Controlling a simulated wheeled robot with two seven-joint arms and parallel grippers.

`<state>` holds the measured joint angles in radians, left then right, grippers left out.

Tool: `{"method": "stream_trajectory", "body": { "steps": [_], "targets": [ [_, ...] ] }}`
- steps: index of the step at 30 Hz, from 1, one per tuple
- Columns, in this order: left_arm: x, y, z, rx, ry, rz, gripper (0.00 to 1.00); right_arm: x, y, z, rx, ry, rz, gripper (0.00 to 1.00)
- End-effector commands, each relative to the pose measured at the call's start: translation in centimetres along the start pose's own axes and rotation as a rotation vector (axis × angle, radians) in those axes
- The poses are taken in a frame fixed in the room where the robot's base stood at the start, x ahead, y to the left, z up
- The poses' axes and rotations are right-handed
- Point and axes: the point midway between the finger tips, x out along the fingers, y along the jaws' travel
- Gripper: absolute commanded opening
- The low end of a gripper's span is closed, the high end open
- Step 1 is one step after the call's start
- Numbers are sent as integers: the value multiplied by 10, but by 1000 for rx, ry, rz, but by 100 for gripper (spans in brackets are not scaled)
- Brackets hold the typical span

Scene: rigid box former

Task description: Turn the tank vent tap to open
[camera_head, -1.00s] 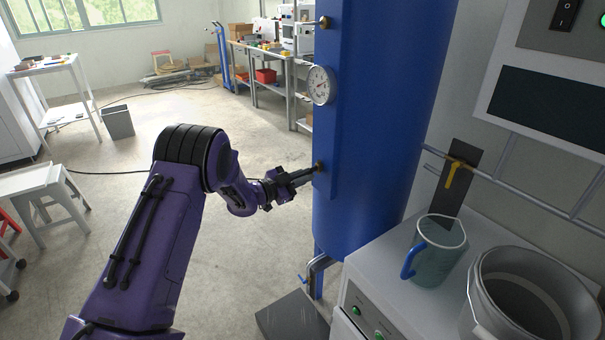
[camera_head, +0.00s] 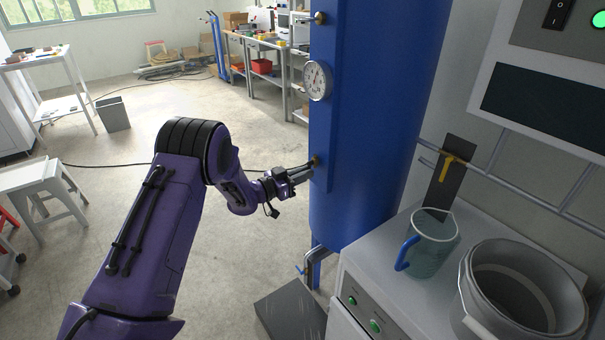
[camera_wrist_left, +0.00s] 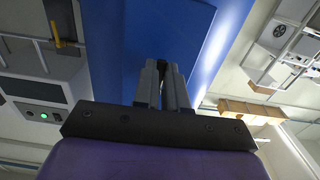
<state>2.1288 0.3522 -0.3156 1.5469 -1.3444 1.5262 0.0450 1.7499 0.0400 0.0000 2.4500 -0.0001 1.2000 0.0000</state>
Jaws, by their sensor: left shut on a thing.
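The tall blue tank (camera_head: 375,120) stands in the middle of the head view and fills the upper part of the left wrist view (camera_wrist_left: 115,45). A small brass tap (camera_head: 317,160) is on its left side, below the round gauge. My left gripper (camera_head: 311,170) reaches it from the left and is shut on it. The fingers hide most of the tap, so I cannot tell its handle's angle. In the left wrist view the two fingers (camera_wrist_left: 164,85) are close together, pointing at the tank. My right gripper is not in view.
A white gauge (camera_head: 318,80) and another brass fitting (camera_head: 320,18) are higher on the tank. A counter at right holds a blue-handled jug (camera_head: 432,248) and a metal pot (camera_head: 525,290). A yellow-handled wall valve (camera_head: 455,160) is behind.

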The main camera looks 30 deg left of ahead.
Motion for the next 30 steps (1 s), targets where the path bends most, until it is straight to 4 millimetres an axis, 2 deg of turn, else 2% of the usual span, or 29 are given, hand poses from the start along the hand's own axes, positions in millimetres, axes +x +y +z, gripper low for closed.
{"method": "stream_trajectory", "body": {
  "steps": [10,12,13,23,26,30],
  "targets": [
    [-1,1,2,-6,-5,1,0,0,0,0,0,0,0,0],
    [-1,1,2,-6,-4,1,28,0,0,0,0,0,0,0],
    [-1,1,2,-5,-4,1,37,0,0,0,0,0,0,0],
    [-4,0,1,-4,-2,0,37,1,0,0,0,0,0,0],
    [-18,0,2,-4,-2,-2,37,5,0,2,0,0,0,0],
    [-52,0,4,-6,-1,-3,37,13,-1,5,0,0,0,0]
  ]
}}
